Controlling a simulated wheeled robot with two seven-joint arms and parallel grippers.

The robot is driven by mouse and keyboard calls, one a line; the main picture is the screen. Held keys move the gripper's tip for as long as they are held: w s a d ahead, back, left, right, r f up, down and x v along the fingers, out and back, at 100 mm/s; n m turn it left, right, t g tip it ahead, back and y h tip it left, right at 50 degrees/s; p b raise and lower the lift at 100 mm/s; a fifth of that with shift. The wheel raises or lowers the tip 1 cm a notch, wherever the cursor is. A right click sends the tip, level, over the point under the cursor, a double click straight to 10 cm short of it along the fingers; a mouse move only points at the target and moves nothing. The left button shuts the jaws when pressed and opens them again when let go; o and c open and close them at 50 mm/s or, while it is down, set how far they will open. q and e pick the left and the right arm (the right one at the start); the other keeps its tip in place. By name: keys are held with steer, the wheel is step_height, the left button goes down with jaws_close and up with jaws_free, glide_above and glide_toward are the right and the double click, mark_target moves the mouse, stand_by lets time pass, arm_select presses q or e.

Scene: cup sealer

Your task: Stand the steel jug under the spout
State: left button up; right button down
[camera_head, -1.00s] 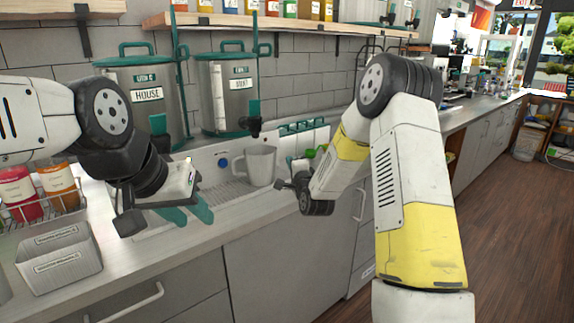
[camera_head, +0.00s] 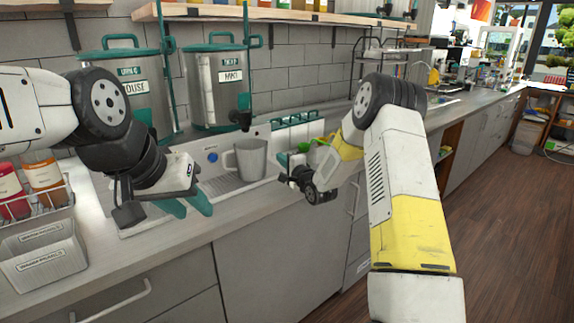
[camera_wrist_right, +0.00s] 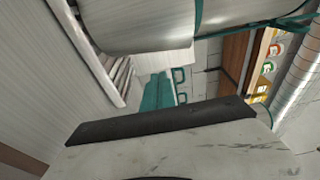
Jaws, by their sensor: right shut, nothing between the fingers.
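The steel jug (camera_head: 250,160) stands upright on the drip tray (camera_head: 222,186) in the head view, its handle to the left. The black spout (camera_head: 241,119) of the right-hand urn (camera_head: 219,84) shows just above the jug's mouth. My left gripper (camera_head: 187,206), with teal fingers spread apart, is empty to the left of the jug, over the counter's front. My right gripper (camera_head: 305,148) is right of the jug, apart from it and partly hidden by its wrist. In the right wrist view its teal fingers (camera_wrist_right: 157,92) are together, with nothing between them.
A second urn (camera_head: 125,85) stands left of the first. A bottle rack (camera_head: 40,205) and a grey bin (camera_head: 45,255) occupy the counter's left end. Teal-handled containers (camera_head: 297,125) sit behind my right gripper. A shelf (camera_head: 290,14) runs above the urns.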

steer(key=shift+s+a, duration=0.25)
steer(key=shift+a, duration=0.6)
steer(key=shift+s+a, duration=0.2)
steer(key=shift+a, duration=0.6)
steer(key=shift+s+a, duration=0.2)
steer(key=shift+a, duration=0.95)
steer(key=shift+d, duration=0.1)
